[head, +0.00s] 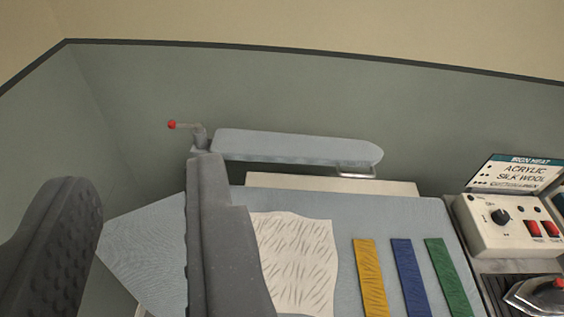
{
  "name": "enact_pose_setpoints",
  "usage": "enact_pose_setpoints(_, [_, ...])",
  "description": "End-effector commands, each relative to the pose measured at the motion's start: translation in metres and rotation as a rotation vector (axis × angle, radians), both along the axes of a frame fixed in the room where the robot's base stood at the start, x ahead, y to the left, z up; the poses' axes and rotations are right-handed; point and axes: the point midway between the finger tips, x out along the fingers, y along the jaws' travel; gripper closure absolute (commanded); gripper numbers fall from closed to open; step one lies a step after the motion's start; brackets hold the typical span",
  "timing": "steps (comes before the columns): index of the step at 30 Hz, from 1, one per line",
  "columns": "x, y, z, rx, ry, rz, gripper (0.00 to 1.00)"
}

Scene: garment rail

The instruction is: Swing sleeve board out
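The sleeve board (295,148) is a narrow grey-blue padded board with a rounded right end. It lies along the back, above a pale ledge, and a metal loop (355,173) shows under its right end. At its left end is a grey pivot bracket (199,138) with a short lever ending in a red knob (172,125). My gripper (145,240) is in the lower left foreground, its two dark fingers wide apart with nothing between them. The right finger's tip appears just in front of the bracket's lower part; I cannot tell whether they touch.
The blue-grey ironing surface (345,215) holds a creased white cloth (297,262) and yellow (370,275), blue (412,277) and green (451,275) strips. A control box (508,230) and an iron (540,295) stand at right. A grey-green partition (300,85) closes the back.

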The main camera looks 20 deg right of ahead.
Motion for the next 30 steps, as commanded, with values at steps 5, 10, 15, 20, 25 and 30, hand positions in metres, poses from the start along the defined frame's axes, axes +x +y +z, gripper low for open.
enact_pose_setpoints(5, [0.005, -0.001, -0.003, 0.024, -0.005, 0.011, 0.72])
enact_pose_setpoints(10, [0.039, -0.011, -0.023, 0.197, -0.040, 0.071, 0.72])
enact_pose_setpoints(15, [0.091, -0.048, -0.056, 0.488, -0.105, 0.100, 0.72])
enact_pose_setpoints(20, [0.139, -0.106, -0.106, 0.768, -0.158, 0.052, 0.72])
enact_pose_setpoints(25, [0.185, -0.183, -0.190, 1.049, -0.207, -0.078, 0.72])
enact_pose_setpoints(30, [0.215, -0.265, -0.307, 1.300, -0.240, -0.284, 0.72])
